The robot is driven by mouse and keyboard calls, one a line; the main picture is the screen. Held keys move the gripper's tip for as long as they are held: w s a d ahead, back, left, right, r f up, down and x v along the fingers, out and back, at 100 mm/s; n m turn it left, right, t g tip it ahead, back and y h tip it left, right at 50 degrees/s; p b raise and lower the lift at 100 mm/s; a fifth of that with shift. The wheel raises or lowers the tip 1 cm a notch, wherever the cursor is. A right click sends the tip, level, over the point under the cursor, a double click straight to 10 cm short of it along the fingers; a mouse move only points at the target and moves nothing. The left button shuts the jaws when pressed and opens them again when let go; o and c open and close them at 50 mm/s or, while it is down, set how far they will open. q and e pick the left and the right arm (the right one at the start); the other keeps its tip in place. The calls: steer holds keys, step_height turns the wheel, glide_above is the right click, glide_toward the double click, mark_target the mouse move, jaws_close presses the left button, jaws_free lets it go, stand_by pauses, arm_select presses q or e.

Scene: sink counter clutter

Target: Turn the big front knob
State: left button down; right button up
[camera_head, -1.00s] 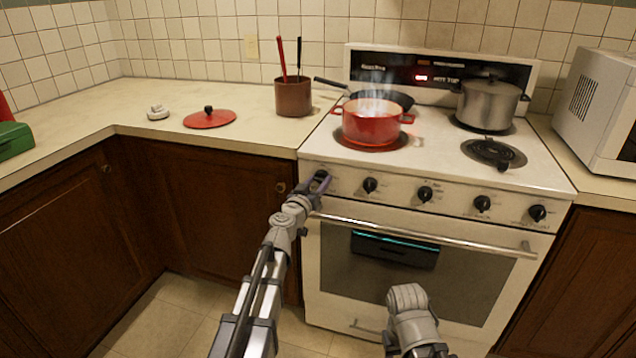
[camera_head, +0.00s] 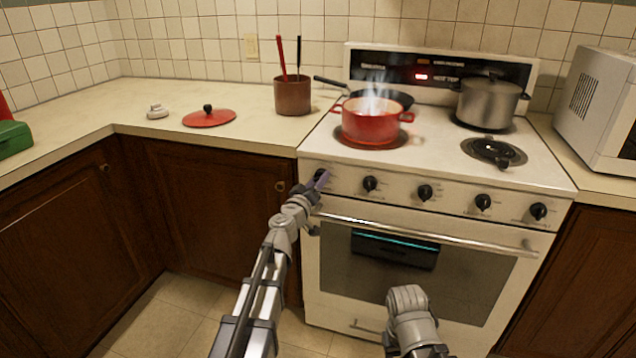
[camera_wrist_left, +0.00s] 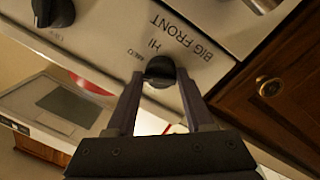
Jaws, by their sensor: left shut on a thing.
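The big front knob (camera_wrist_left: 160,70) is black and round, on the white stove front beside the printed words BIG FRONT and HI. It is the leftmost knob in the head view, where my left gripper mostly hides it. My left gripper (camera_head: 318,180) is at that knob. In the left wrist view its two fingers (camera_wrist_left: 162,78) are on either side of the knob and shut on it. My right arm shows at the bottom of the head view, but its fingers do not show.
Several other black knobs run rightward along the panel, the nearest one (camera_head: 370,184) close by. The oven handle (camera_head: 430,236) runs below them. A steaming red pot (camera_head: 371,128) stands on the front left burner, and a grey pot (camera_head: 488,103) at the back right.

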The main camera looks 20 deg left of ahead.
arm_select(q)
steer(key=shift+a+n, duration=0.1)
steer(key=shift+n, duration=1.7)
steer(key=shift+c, duration=1.6)
jaws_free()
steer(key=shift+f, duration=0.1)
steer(key=s, duration=0.7)
steer(key=shift+s+a+f+b, duration=0.2)
steer(key=shift+s+a+b, duration=0.15)
steer(key=shift+s+b, duration=0.1)
steer(key=shift+d, duration=0.1)
